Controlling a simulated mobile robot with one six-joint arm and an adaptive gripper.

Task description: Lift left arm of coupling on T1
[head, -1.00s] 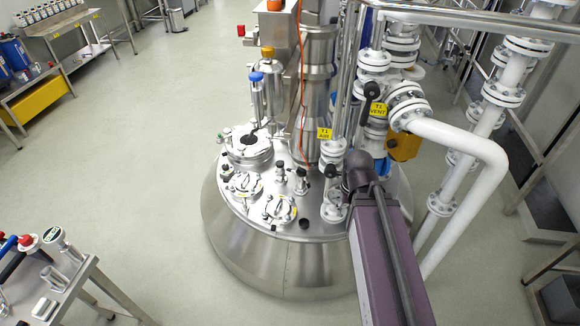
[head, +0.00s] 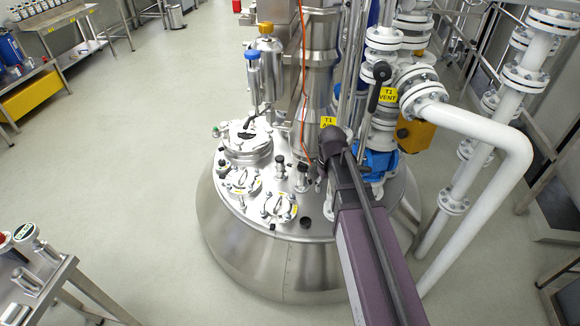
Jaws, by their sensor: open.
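The T1 vessel (head: 262,262) is a large domed steel tank in the middle of the head view. Its lid carries round hatches and small fittings. A yellow T1 AIR tag (head: 327,122) is partly covered by my dark arm joint. My purple arm reaches up from the lower right over the lid's right side. The coupling and its left arm cannot be made out; the area below the AIR tag is largely behind my arm. My gripper is not distinguishable beyond the arm joint.
White flanged pipes (head: 475,137) and the T1 VENT tag (head: 388,95) stand close to the right of my arm. A blue valve body (head: 379,163) sits beside it. A steel table (head: 75,287) is at lower left; open floor lies left.

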